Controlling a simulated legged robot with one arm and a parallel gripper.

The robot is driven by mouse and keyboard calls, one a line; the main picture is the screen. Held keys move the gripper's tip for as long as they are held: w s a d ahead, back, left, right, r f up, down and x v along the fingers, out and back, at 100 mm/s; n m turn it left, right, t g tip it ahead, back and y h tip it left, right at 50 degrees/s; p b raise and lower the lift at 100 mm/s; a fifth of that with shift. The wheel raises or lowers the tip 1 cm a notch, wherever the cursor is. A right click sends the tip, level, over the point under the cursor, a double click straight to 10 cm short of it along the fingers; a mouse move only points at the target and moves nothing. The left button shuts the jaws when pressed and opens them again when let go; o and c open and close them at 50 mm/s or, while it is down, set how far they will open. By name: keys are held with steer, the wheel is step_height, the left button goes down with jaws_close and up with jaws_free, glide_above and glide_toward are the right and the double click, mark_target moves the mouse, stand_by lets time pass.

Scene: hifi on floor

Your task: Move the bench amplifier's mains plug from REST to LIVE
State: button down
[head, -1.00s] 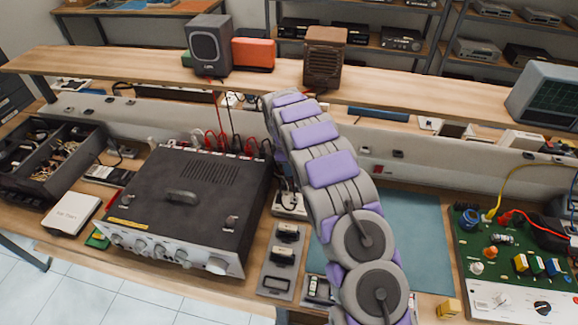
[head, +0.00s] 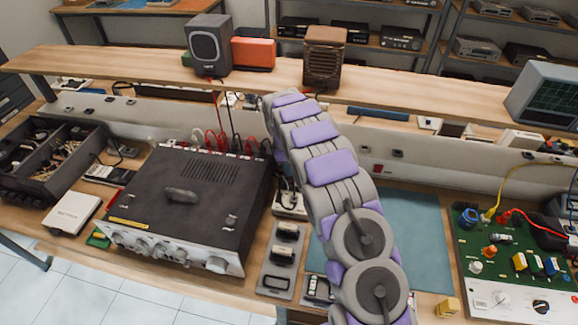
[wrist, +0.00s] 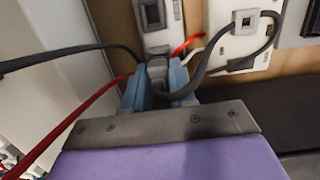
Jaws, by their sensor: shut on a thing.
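The bench amplifier (head: 190,195) is a wide dark box with a silver knob front, left of my arm in the head view. In the wrist view my gripper (wrist: 158,88) is shut on a dark plug (wrist: 157,70) between its pale blue fingers. A black cable loops from the plug toward the right. The plug is just below a grey strip with a square dark socket (wrist: 152,14); I cannot tell whether it is seated in anything. A cream plate (wrist: 232,42) with dark square fittings is to the right. No REST or LIVE label is readable. My arm hides the gripper in the head view.
Red and black leads (wrist: 60,120) cross left of my gripper. A raised wooden shelf (head: 400,92) with speakers spans the back. A blue mat (head: 415,225) and green circuit board (head: 500,250) are farther right.

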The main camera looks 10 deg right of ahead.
steer(key=shift+f, duration=0.55)
stand_by(0.8)
steer(key=shift+f+p, duration=0.25)
steer(key=shift+p, duration=1)
stand_by(2.9)
steer(key=c, duration=0.8)
jaws_free()
steer(key=shift+c, duration=0.2)
step_height(320, 180, up, 22)
steer(key=a+p, duration=0.2)
steer(key=p, duration=0.3)
steer(key=shift+w+a+p, duration=0.2)
steer(key=shift+w+p, duration=0.05)
steer(key=shift+p, duration=0.05)
